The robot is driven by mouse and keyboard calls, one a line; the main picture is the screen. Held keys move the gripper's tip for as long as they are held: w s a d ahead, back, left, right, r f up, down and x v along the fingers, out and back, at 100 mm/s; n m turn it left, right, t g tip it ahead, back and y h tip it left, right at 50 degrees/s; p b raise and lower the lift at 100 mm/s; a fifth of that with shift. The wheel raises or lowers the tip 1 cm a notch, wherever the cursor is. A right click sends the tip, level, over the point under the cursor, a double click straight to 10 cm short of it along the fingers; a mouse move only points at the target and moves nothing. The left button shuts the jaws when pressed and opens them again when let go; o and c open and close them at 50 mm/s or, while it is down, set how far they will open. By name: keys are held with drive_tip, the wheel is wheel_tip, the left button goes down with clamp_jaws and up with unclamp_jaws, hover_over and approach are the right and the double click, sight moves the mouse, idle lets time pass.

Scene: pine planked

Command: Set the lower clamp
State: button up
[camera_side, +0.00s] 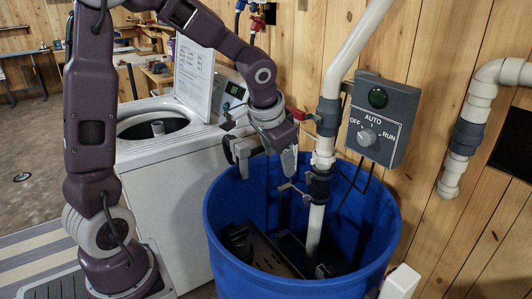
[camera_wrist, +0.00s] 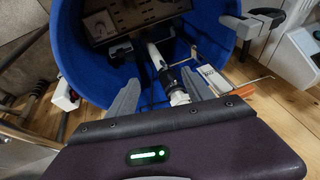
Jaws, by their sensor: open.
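My gripper (camera_side: 288,168) is open above the blue tub, just left of the white upright pipe (camera_side: 315,230). In the wrist view its two grey fingers (camera_wrist: 163,80) are spread, with the pipe (camera_wrist: 155,55) and its black coupling (camera_wrist: 168,74) showing between them. In the side view a dark coupling (camera_side: 319,186) surrounds the pipe inside the tub mouth. A small metal clamp-like fitting with a cross handle (camera_side: 288,187) sticks out to its left, just below my fingertips. Whether the fingers touch it cannot be told. Which fitting is the lower clamp is not clearly marked.
The blue tub's (camera_side: 225,245) wall surrounds the pipe and a dark pump unit (camera_side: 238,240). A grey hooked fitting (camera_side: 240,150) sits at its rim. A red valve handle (camera_side: 299,114) and control box (camera_side: 382,118) are close by. A white washer (camera_side: 165,205) stands left.

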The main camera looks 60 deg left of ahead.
drive_tip(key=s+d+r, duration=0.1)
drive_tip(key=s+r, duration=0.2)
drive_tip(key=s, duration=0.1)
drive_tip(key=shift+s+d+r, duration=0.15)
drive_tip(key=shift+s+d, duration=0.25)
drive_tip(key=s+d+r+h, duration=0.1)
drive_tip(key=s+d, duration=0.2)
drive_tip(key=s, duration=0.6)
drive_tip(key=s+d+r+t+h, duration=0.1)
drive_tip(key=s+d+r, duration=0.1)
drive_tip(key=s, duration=0.7)
drive_tip(key=shift+d+n, duration=0.3)
drive_tip(key=shift+d, duration=0.6)
